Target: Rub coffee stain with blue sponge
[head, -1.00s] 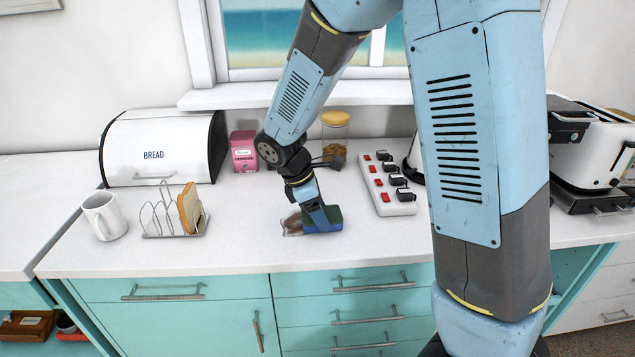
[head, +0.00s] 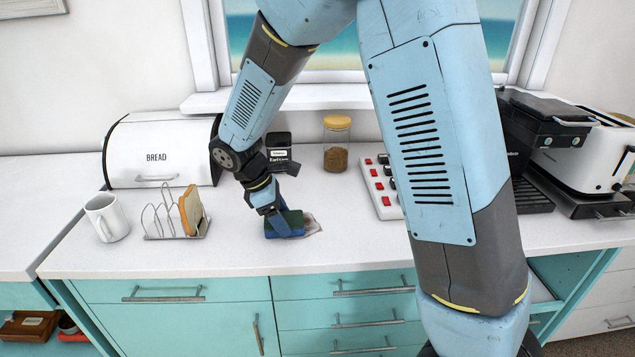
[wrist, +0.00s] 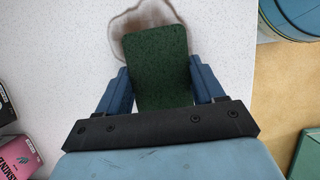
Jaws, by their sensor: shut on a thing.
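The blue sponge (head: 290,222), with a dark green scouring face, is on the white counter in the head view. My gripper (head: 277,222) is shut on it from above. The brown coffee stain (head: 313,227) shows on the counter at the sponge's right side; the sponge covers part of it. In the wrist view the sponge (wrist: 158,62) is between the two blue fingers of my gripper (wrist: 160,85), green face to the camera. A brown ring of the stain (wrist: 128,20) curves around the sponge's far end.
A toast rack (head: 165,225) with bread and a white mug (head: 107,217) stand left of the sponge. Behind are a bread bin (head: 155,155), a black tea box (head: 279,150) and a jar (head: 336,150). A power strip (head: 378,185) lies to the right. The counter's front strip is clear.

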